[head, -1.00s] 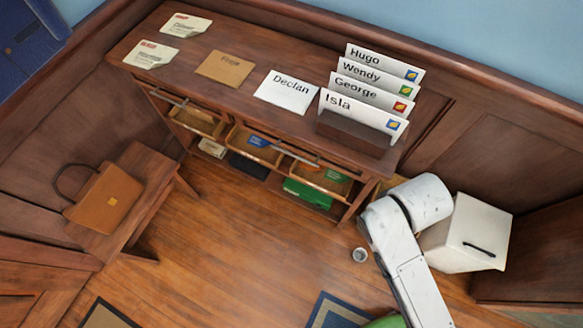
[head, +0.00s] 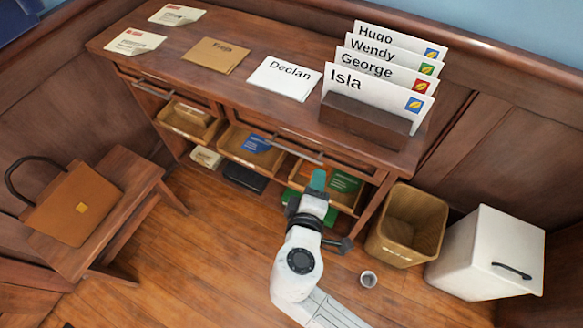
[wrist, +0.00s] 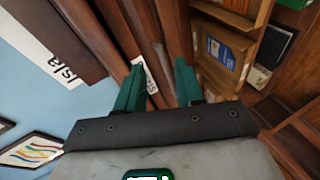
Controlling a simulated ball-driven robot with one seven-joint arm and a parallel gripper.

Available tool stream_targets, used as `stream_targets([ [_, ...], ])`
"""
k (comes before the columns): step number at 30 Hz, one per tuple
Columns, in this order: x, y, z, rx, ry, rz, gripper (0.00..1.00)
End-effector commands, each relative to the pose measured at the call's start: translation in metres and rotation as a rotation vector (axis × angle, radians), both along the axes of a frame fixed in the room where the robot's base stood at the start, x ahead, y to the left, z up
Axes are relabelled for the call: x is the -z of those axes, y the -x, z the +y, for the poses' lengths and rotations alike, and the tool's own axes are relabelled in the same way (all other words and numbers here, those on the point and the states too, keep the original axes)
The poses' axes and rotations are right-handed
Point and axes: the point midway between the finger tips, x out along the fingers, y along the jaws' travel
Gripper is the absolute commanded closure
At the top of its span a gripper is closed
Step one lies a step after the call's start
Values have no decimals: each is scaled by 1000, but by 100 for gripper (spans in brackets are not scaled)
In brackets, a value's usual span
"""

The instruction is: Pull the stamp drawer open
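The desk has wooden drawer fronts under its top. One long bar handle (head: 298,152) shows on the right part and another bar handle (head: 150,90) on the left part. I cannot tell which is the stamp drawer; the drawers look shut. My gripper (head: 318,180) is in front of the right part of the desk, just below and right of the right handle in the head view. In the wrist view its two green fingers (wrist: 160,72) are apart, with nothing held between them. Whether they touch the desk is not clear.
Open trays (head: 240,148) sit below the drawers.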

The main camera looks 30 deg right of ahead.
Motion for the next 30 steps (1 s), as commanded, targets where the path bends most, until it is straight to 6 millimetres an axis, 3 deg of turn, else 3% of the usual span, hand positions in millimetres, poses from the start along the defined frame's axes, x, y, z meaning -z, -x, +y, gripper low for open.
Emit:
stream_targets([
  [1,12,-7,18,-56,55,-23,63],
  [3,11,-13,36,-116,115,-48,63],
  [8,8,-20,56,-179,180,-78,63],
  [14,10,-37,45,-178,184,-79,63],
  [24,21,-88,15,-177,182,-78,63],
  [30,25,-105,4,-178,181,-78,63],
])
